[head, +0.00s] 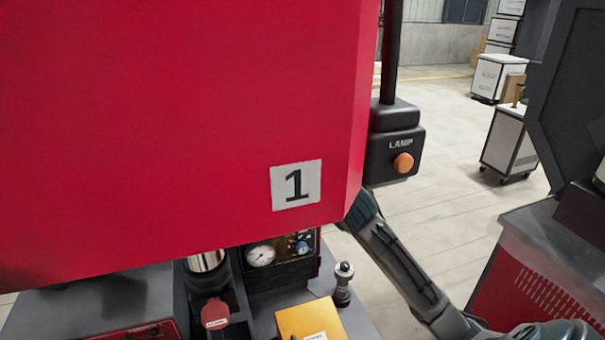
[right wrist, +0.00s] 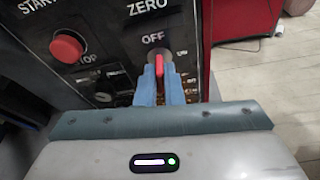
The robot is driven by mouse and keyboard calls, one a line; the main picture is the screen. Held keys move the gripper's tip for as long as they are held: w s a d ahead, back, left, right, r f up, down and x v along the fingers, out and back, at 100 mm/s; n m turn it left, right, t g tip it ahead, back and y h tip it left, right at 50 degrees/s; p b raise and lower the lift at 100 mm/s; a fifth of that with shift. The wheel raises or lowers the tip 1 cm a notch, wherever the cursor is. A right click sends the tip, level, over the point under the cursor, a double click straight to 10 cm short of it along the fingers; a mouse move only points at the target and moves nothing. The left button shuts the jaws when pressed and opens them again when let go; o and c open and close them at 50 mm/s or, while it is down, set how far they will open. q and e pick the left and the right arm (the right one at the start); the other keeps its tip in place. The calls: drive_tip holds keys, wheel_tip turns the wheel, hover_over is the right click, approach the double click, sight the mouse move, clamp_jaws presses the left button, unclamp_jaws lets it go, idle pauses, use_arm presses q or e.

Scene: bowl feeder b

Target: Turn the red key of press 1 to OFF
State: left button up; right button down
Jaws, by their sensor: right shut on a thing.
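Press 1 (head: 170,130) is the large red machine filling the left of the head view, with a "1" plate (head: 296,185). In the right wrist view, the red key (right wrist: 159,65) stands on a dark control panel (right wrist: 112,50), just below the OFF label. Its red grip looks roughly upright in that view. My right gripper (right wrist: 160,78) is shut on the key, one blue finger on each side. The fingers hide the key's lower part and the marks beneath. In the head view, press 1 hides my right gripper. My left gripper is in neither view.
A red stop button (right wrist: 67,48) is left of the key on the panel. In the head view, a black lamp box (head: 395,145) with an orange button hangs beside the press.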

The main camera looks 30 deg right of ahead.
drive_tip(key=shift+a+n+h, duration=0.1)
drive_tip(key=shift+n+h, duration=0.4)
drive_tip(key=shift+n, duration=0.5)
drive_tip(key=c, duration=1.5)
unclamp_jaws()
drive_tip(key=shift+w, duration=0.1)
drive_tip(key=s, duration=0.2)
drive_tip(key=s+a, duration=0.1)
drive_tip(key=s, duration=0.4)
drive_tip(key=shift+a, duration=0.4)
